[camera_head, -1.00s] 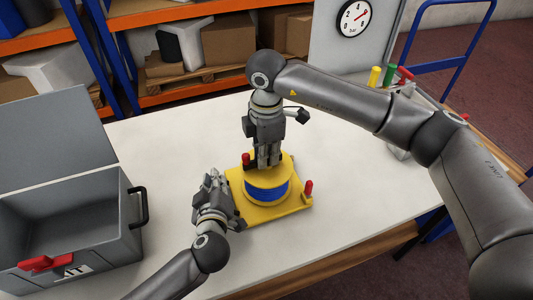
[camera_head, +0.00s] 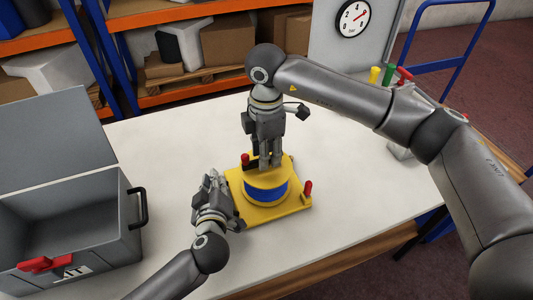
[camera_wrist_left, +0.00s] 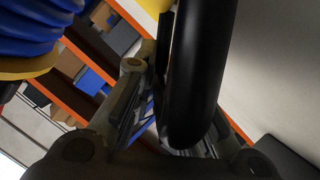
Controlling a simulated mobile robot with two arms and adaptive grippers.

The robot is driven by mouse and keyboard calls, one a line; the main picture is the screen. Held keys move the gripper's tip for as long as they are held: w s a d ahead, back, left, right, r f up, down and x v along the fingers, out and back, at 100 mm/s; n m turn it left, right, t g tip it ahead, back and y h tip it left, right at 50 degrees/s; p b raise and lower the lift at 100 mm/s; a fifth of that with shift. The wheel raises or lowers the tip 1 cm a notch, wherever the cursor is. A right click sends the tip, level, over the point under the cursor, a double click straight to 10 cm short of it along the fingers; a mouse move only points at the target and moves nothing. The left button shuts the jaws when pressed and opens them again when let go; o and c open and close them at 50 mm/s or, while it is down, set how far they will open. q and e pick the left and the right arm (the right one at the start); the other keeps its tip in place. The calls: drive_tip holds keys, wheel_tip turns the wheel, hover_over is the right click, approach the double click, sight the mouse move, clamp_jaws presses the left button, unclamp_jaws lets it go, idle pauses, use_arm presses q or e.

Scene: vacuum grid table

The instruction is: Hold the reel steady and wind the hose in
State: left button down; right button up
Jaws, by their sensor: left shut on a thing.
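The reel (camera_head: 266,190) stands on a yellow base plate (camera_head: 290,208) on the white table, with blue hose (camera_head: 268,192) wound on its drum. Red knobs (camera_head: 308,188) stand at the plate's corners. My left gripper (camera_head: 217,190) is at the reel's left side. It is shut on a thick black handle (camera_wrist_left: 197,70), which fills the space between its fingers in the left wrist view; blue coils (camera_wrist_left: 35,25) show at upper left there. My right gripper (camera_head: 268,160) points down at the reel's top. Its fingertips and what they touch are too small to tell.
An open grey box (camera_head: 75,225) with a red latch stands at the left. A panel with a gauge (camera_head: 353,18) and coloured handles (camera_head: 389,75) is at the back right. Shelves with cartons (camera_head: 229,40) are behind.

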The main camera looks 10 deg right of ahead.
use_arm(q)
drive_tip(key=shift+f, duration=0.1)
use_arm(e)
wheel_tip(320, 180, up, 11)
idle(0.4)
use_arm(q)
drive_tip(key=c, duration=1.4)
unclamp_jaws()
drive_tip(key=shift+s, duration=0.1)
